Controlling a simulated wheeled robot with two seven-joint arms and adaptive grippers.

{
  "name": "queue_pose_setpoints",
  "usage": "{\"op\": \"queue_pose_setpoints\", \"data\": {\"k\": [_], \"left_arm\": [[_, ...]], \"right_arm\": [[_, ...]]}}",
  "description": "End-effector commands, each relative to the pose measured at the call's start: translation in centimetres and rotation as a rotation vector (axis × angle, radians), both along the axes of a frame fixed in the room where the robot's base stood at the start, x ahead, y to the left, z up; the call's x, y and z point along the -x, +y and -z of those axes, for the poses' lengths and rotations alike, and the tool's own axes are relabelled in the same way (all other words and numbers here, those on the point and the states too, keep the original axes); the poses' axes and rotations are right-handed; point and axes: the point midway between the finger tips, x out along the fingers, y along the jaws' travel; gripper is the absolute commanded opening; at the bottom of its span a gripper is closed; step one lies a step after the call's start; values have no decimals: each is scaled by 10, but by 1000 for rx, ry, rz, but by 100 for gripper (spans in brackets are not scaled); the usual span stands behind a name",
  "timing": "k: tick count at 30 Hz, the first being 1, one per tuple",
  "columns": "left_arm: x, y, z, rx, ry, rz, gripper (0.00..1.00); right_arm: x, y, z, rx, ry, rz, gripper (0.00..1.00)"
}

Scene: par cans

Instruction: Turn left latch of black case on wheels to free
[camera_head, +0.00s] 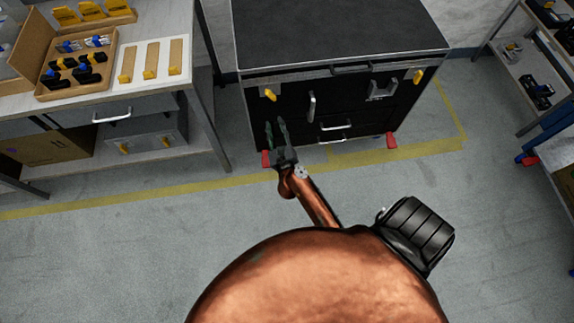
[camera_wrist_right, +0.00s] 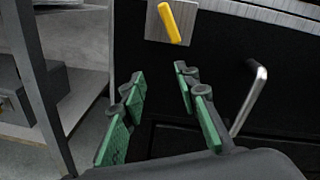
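The black case (camera_head: 355,75) on red-marked wheels stands ahead of me at the top middle of the head view. Its left latch (camera_head: 270,94) is a yellow lever near the upper left of its front. In the right wrist view the latch (camera_wrist_right: 170,22) is a tilted yellow lever on a grey plate, above and beyond the fingertips. My right gripper (camera_head: 276,130) is in front of the case's left side, below the latch. Its green-padded fingers (camera_wrist_right: 160,90) are apart with nothing between them. My left gripper is not in view.
A right latch (camera_head: 418,76) and metal handles (camera_head: 312,106) are on the case front. A workbench (camera_head: 200,70) with trays stands close on the left, its leg near my right gripper. Shelving (camera_head: 545,100) is at the right. The floor between is clear.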

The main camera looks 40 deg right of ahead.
Motion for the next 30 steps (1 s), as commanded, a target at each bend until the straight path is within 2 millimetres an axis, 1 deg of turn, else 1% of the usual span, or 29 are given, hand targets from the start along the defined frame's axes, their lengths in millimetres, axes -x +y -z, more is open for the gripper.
{"op": "queue_pose_setpoints", "data": {"k": [1, 8, 12, 17, 24, 30], "left_arm": [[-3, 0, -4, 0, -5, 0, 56], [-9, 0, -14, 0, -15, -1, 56], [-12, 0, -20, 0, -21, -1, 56], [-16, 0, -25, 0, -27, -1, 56], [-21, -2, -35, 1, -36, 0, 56], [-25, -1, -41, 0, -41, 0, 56]], "right_arm": [[3, 2, 7, 46, 34, -16, 29], [17, 12, 48, 253, 183, -90, 29], [28, 19, 73, 375, 270, -145, 29], [41, 26, 98, 498, 356, -207, 29], [66, 37, 136, 681, 483, -313, 29], [87, 45, 165, 815, 571, -403, 29]]}}
